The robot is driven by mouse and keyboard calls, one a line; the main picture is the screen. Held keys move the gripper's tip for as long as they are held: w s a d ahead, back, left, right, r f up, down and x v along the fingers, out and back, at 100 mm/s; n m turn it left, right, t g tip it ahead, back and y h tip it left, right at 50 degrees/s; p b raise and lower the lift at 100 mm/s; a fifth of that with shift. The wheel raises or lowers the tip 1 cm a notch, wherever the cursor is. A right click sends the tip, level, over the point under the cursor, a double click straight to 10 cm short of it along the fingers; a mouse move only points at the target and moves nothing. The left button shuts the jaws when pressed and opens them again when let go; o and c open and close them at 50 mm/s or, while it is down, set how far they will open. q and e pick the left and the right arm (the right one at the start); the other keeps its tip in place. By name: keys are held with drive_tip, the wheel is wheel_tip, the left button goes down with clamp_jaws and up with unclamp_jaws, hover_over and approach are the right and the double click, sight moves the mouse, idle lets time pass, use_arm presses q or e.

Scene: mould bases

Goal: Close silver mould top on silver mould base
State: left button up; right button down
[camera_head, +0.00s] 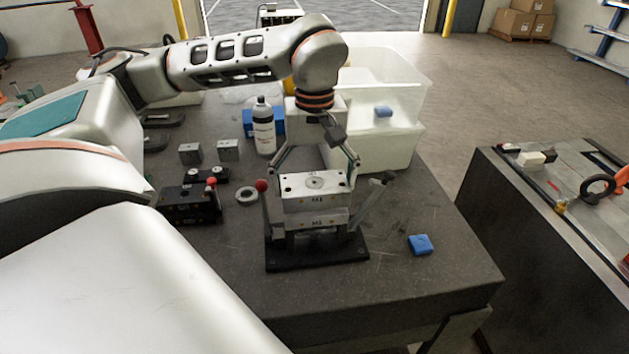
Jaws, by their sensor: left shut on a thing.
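The silver mould top (300,186), a metal block with a round ring on its upper face, is level and directly above the silver mould base (300,220). They look lined up; I cannot tell whether a thin gap is left between them. The base sits in a black fixture plate (318,257), with a red-knobbed lever at its left and a grey lever at its right. My left gripper (316,170) points down from above, its two fingers shut on the left and right sides of the mould top. My right gripper is not in view.
A white bin (385,147) stands behind. A blue block (420,244) lies right, with clear table around it.

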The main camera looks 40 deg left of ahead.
use_arm(q)
drive_tip(key=shift+f, duration=0.35)
idle(0.4)
drive_tip(key=o, duration=1.7)
wheel_tip(320, 180, up, 12)
drive_tip(key=shift+r, duration=0.1)
